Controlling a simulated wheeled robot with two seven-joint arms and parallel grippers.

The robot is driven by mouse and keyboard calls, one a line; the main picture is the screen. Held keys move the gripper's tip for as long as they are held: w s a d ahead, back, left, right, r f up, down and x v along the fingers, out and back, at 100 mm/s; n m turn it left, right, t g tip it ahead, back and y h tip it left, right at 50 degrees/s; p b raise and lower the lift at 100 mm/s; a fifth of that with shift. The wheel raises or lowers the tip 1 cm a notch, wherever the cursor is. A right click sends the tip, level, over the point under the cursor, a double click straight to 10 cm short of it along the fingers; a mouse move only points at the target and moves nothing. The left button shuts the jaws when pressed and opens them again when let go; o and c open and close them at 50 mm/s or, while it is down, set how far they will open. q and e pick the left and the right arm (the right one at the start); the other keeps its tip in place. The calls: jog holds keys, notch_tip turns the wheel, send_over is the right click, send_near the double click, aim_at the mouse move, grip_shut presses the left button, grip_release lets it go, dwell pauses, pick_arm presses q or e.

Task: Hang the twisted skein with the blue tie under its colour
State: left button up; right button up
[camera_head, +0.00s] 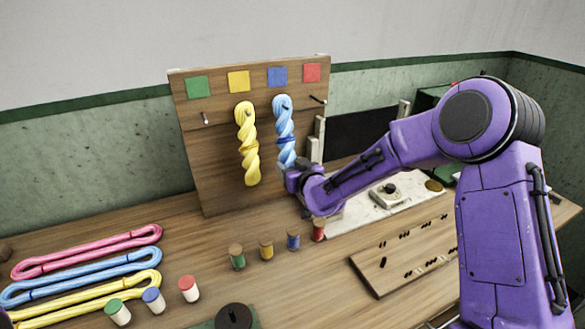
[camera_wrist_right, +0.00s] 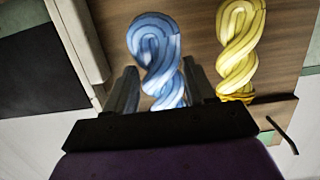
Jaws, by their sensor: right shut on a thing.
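The twisted light-blue skein (camera_head: 283,118) is upright against the wooden board, below the blue square (camera_head: 277,76). Its upper loop lies where a peg would be, but I cannot tell whether it rests on one. My right gripper (camera_head: 291,172) is shut on the lower part of this skein, hiding that end. In the right wrist view the blue skein (camera_wrist_right: 158,55) runs between the two fingers (camera_wrist_right: 160,92). A twisted yellow skein (camera_head: 246,140) hangs below the yellow square (camera_head: 238,82). My left gripper is out of view.
Bare pegs show under the green square (camera_head: 198,87) and the red square (camera_head: 312,73). Untwisted pink, blue and yellow skeins lie at the left of the table. Thread spools (camera_head: 237,257) and capped jars (camera_head: 188,289) stand in front of the board (camera_head: 218,180).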

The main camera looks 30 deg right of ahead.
dwell(0.3)
jog(key=o, duration=1.1)
jog(key=shift+o, duration=0.2)
jog(key=s+r+b, duration=0.2)
jog(key=s, duration=0.8)
jog(key=shift+s+a, duration=0.15)
jog(key=shift+a, duration=0.15)
